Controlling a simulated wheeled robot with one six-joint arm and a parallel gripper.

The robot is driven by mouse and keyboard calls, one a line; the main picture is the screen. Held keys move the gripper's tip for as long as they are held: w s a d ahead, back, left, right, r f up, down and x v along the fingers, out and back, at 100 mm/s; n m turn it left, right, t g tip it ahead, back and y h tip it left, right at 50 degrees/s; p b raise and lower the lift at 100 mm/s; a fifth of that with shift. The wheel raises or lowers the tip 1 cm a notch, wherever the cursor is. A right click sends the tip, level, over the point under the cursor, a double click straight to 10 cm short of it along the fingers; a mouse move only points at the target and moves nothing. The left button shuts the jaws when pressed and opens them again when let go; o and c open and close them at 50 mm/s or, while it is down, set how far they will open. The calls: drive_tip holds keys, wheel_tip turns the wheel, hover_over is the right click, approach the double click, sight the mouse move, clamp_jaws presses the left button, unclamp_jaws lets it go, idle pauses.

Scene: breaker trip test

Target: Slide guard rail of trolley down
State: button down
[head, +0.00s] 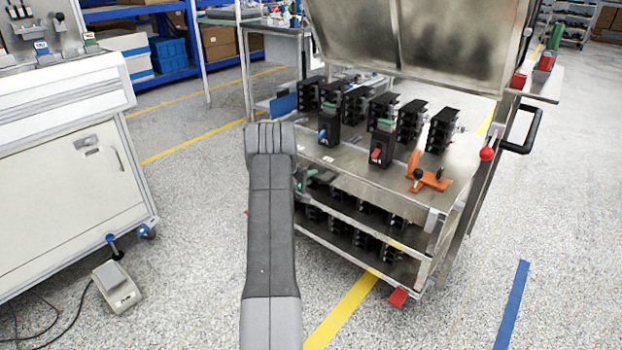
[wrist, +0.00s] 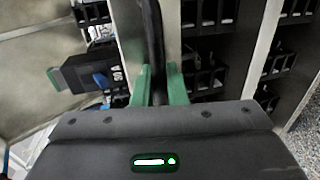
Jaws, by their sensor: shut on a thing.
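The trolley (head: 349,185) stands right of centre in the head view, with black breakers on its top and lower shelves. In the wrist view, my gripper (wrist: 159,88) has its two green fingers shut on a dark bar (wrist: 153,40), which looks like the guard rail. The bar runs along the front of the shelf edge, and black breakers show on both sides of it. In the head view, my arm hides most of the gripper and the held part; only a little green shows beside the trolley's front left.
A white cabinet (head: 65,185) and a foot pedal (head: 117,285) are at left. Floor between is clear.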

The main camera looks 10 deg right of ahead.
drive_tip(key=shift+f, duration=0.3)
drive_tip(key=c, duration=1.5)
unclamp_jaws()
drive_tip(key=shift+c, duration=0.2)
drive_tip(key=p+v, duration=0.2)
drive_tip(key=v, duration=1.1)
drive_tip(key=shift+s+a, duration=0.2)
drive_tip(key=shift+a, duration=0.15)
drive_tip(key=shift+d, duration=0.1)
drive_tip(key=b+x, duration=0.2)
drive_tip(key=x, duration=1.1)
drive_tip(key=shift+w+d, duration=0.2)
drive_tip(key=shift+d, duration=0.05)
drive_tip(key=shift+r+p, duration=0.35)
drive_tip(key=shift+r, duration=0.05)
